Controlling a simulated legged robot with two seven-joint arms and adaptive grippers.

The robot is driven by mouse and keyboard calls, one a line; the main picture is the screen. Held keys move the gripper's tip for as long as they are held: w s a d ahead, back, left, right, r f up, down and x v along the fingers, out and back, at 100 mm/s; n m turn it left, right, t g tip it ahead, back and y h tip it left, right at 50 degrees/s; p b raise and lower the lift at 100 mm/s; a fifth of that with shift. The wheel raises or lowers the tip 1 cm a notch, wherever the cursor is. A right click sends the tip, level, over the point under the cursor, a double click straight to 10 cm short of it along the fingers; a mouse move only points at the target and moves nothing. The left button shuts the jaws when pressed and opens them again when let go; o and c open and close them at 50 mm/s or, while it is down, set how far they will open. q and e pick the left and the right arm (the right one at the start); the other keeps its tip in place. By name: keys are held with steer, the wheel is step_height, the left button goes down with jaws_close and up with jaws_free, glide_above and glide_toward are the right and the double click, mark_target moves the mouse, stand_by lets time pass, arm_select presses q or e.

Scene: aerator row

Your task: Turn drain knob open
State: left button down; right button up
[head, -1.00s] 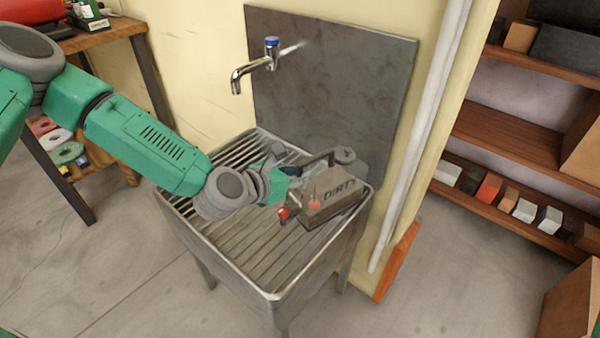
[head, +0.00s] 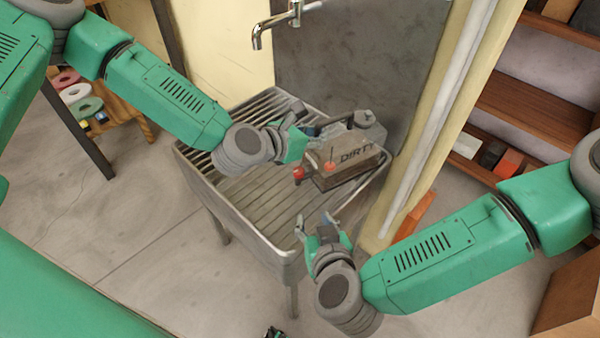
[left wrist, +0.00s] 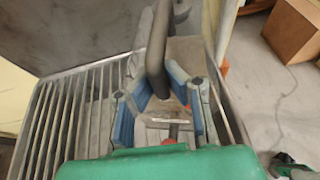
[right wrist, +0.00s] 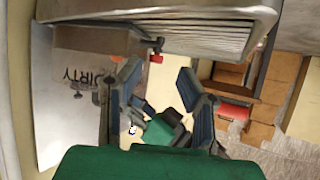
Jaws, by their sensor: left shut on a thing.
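A brownish tank (head: 345,170) marked DIRTY sits on the slatted sink. A red knob (head: 298,175) sticks out low on its near left end; it also shows in the right wrist view (right wrist: 156,58). A smaller orange-red part (head: 331,166) is on the tank's side. My left gripper (head: 308,133) is shut on the tank's dark handle, which passes between its fingers in the left wrist view (left wrist: 157,60). My right gripper (head: 318,228) is open and empty at the sink's front edge, below and apart from the red knob.
The slatted metal sink (head: 262,225) has bare slats left of the tank. A tap (head: 275,25) hangs above its back left. A pale pipe (head: 425,135) runs down the wall at right. Wooden shelves (head: 530,108) stand beyond it. Open floor lies left of the sink.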

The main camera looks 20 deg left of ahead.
mark_target(300, 174)
steer(key=shift+t, duration=0.6)
steer(key=w+a, duration=0.2)
steer(key=w, duration=0.1)
steer(key=w+a+f, duration=0.1)
steer(key=w+a, duration=0.2)
steer(key=w, duration=0.1)
steer(key=w+a, duration=0.3)
steer(key=w, duration=0.1)
steer(key=shift+w+a+f, duration=0.1)
steer(key=shift+a+f, duration=0.1)
steer(key=shift+f, duration=0.05)
